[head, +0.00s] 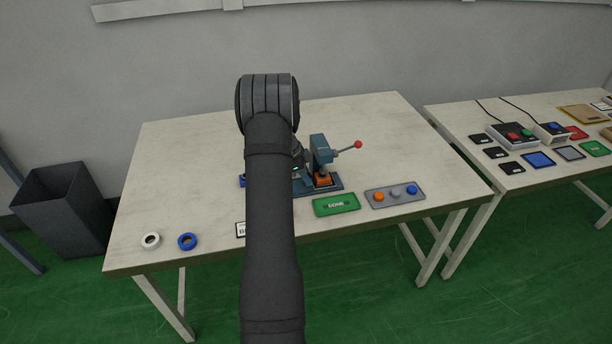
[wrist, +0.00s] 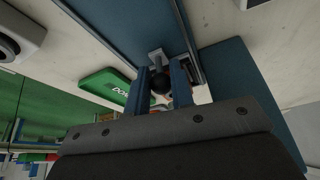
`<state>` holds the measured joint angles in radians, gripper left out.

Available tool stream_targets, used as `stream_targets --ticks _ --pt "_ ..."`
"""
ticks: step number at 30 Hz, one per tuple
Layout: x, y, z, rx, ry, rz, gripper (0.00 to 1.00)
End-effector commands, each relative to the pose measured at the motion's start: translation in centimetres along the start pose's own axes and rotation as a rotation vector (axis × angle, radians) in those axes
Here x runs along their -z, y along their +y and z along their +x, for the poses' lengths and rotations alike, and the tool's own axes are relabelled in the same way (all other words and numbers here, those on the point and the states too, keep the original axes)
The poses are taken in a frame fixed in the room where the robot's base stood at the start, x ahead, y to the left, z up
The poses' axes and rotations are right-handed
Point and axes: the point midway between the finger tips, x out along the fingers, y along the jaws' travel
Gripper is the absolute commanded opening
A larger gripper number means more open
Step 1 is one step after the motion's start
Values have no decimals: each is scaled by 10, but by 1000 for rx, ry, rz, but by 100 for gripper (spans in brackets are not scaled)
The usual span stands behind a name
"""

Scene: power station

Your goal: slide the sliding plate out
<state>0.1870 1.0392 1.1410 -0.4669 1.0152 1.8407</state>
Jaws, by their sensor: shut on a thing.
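A blue-grey press-like fixture (head: 319,148) stands on the table behind my arm, with a lever ending in a red knob (head: 358,145) and an orange block (head: 322,179) low at its front. Its flat blue base (head: 330,187) is partly hidden by my arm. In the wrist view, my gripper (wrist: 160,74) is shut on a round black knob (wrist: 160,83) between its two blue fingers. A pale bracket (wrist: 156,58) and metal rails (wrist: 186,40) on the blue base are close to the knob. I cannot clearly make out the sliding plate itself.
A green DONE plate (head: 336,204) and a grey button panel (head: 394,195) lie at the front right of the fixture. A second table (head: 512,180) stands right.

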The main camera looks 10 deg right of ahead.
Motion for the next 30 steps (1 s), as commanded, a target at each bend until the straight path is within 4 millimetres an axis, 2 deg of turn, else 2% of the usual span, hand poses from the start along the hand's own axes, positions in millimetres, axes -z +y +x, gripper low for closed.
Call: stream_targets --ticks 5,12,18,29,30 --pt "-12 2 -5 0 0 -3 0" --pt "-69 14 -29 1 -1 -6 0" --pt "-102 22 -43 0 0 -3 0" --pt "-109 23 -45 -1 -2 -1 0" --pt "-110 23 -46 -1 -2 -2 23"
